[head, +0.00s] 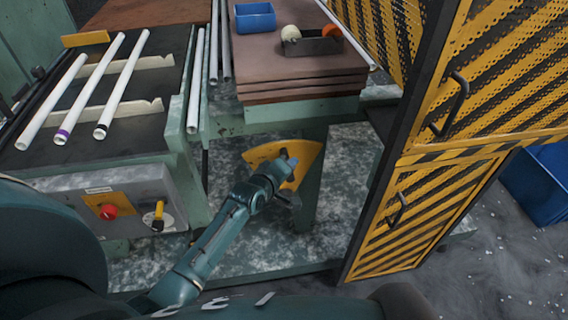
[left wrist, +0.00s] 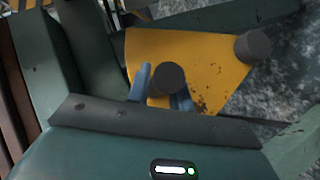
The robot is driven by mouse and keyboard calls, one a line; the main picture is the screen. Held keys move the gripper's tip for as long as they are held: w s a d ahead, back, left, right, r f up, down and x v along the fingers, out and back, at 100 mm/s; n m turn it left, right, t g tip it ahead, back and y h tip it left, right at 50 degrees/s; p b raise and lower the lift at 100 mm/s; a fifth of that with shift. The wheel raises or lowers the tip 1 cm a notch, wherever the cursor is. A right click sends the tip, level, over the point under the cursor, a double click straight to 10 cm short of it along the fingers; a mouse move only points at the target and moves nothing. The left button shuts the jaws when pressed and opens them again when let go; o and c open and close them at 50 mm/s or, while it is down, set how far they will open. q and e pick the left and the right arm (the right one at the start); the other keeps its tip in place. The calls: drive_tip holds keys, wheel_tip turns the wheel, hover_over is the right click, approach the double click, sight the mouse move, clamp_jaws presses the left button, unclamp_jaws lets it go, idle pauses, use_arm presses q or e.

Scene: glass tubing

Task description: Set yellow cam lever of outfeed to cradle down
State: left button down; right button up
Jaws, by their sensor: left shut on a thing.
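The yellow fan-shaped plate (head: 262,152) stands below the brown stacked table, beside a green leg. Its worn yellow face fills the middle of the left wrist view (left wrist: 205,62). A dark round knob (left wrist: 167,78) stands out in front of the plate, between the two blue fingers of my left gripper (left wrist: 163,88). The left gripper (head: 285,168) is shut on this knob. A second dark knob (left wrist: 253,45) sits at the plate's right corner, apart from the fingers. The link behind the held knob is hidden. My right gripper is not in view.
White tubes (head: 102,80) lie on a rack at left. A control box (head: 128,200) with a red knob (head: 108,212) and a yellow handle (head: 158,212) is below it. A yellow-black guard door (head: 425,205) stands right. Blue bins (head: 255,17) (head: 540,185) are farther off.

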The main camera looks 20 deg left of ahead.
use_arm(q)
drive_tip(key=shift+r, duration=0.1)
drive_tip(key=c, duration=1.3)
unclamp_jaws()
drive_tip(key=shift+o, duration=0.2)
drive_tip(key=p+v, duration=0.1)
drive_tip(key=v, duration=1.2)
drive_tip(key=shift+s, duration=0.1)
drive_tip(key=s+d+f+m+g, duration=0.1)
drive_tip(key=s+d+f+m, duration=0.1)
drive_tip(key=s+m, duration=0.2)
drive_tip(key=s+d+f+m+h+p, duration=0.1)
drive_tip(key=s+d+f+m, duration=0.1)
drive_tip(key=s+m, duration=0.3)
drive_tip(key=s+d+f+m+g, duration=0.1)
drive_tip(key=s+d+f+m, duration=0.1)
drive_tip(key=s+m, duration=0.3)
drive_tip(key=shift+s+d+f+g+p, duration=0.3)
drive_tip(key=shift+s+d, duration=0.2)
drive_tip(key=shift+d, duration=0.4)
